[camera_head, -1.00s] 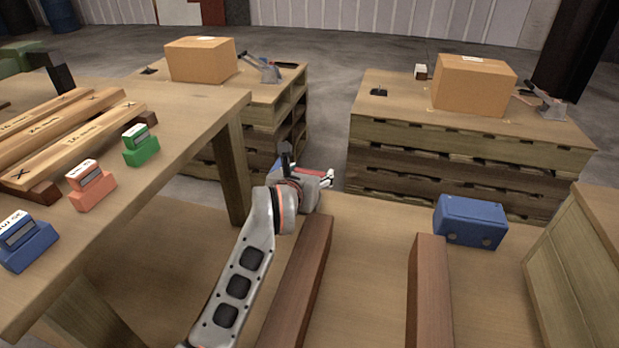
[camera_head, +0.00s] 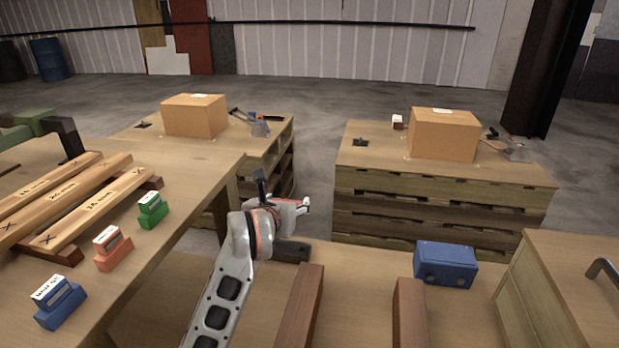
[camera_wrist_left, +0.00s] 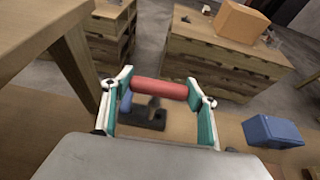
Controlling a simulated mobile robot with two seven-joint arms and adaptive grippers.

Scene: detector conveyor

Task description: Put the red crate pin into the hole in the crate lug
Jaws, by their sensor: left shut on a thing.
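My left gripper (camera_head: 302,204) is above the far edge of the low wooden surface, in front of the gap between the two pallet stacks. In the left wrist view its two teal-padded fingers (camera_wrist_left: 160,92) are shut on the red crate pin (camera_wrist_left: 160,89), which lies crosswise between them. The pin is hard to make out in the head view. A dark block (camera_head: 291,251) sits on the surface below the gripper; it also shows below the pin in the left wrist view (camera_wrist_left: 150,120). I cannot make out the crate lug or its hole for sure. My right gripper is not in view.
A blue box (camera_head: 445,265) sits right of two brown bars (camera_head: 303,310). A wooden crate (camera_head: 565,260) stands at the right. Cardboard boxes (camera_head: 194,116) (camera_head: 443,134) rest on the two pallet stacks. A table (camera_head: 190,175) at left holds planks and small coloured blocks.

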